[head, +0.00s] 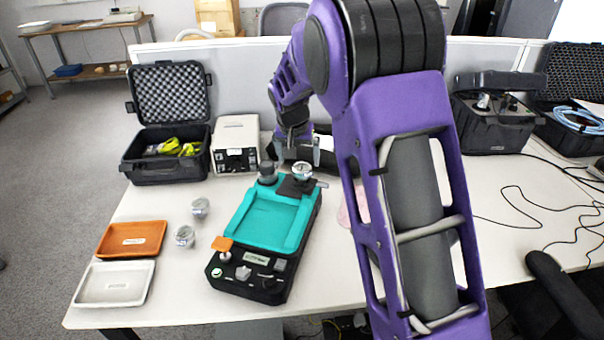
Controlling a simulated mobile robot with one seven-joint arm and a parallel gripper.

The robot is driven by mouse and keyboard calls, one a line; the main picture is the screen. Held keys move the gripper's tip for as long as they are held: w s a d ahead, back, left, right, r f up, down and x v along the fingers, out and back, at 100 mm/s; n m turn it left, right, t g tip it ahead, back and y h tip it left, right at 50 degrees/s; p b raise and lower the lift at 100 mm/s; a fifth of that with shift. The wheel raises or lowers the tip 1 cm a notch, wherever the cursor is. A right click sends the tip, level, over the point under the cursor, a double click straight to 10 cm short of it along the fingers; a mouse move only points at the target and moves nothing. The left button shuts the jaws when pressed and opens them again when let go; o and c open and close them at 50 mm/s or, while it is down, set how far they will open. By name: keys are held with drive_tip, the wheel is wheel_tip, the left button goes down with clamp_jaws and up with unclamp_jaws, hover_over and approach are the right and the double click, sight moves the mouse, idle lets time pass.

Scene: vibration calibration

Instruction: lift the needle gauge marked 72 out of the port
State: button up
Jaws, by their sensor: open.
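A round gauge with a pale face (302,169) sits at the far end of the black calibrator unit (262,290), which has a teal tray on top. Its number is too small to read, and the port under it is hidden. My gripper (298,158) is open just above and behind this gauge, pointing down; I cannot tell whether the fingers reach around it. Two more small gauges stand on the table left of the unit, one farther (200,207) and one nearer (185,236). Their markings are also unreadable.
A dark grey cylinder (267,171) stands on the unit, left of the gauge. An orange tray (131,239) and a white tray (115,284) lie at the table's left. An open black case (165,170) and a beige instrument box (235,143) stand behind. Cables lie at right.

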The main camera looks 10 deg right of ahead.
drive_tip(key=x, duration=0.5)
drive_tip(key=shift+d+f+b, duration=0.3)
drive_tip(key=shift+f, duration=0.05)
clamp_jaws()
wheel_tip(320, 180, up, 10)
drive_tip(key=shift+p, duration=0.8)
wheel_tip(320, 180, up, 4)
drive_tip(key=p, duration=0.3)
hover_over(302, 167)
drive_tip(key=shift+r, duration=0.1)
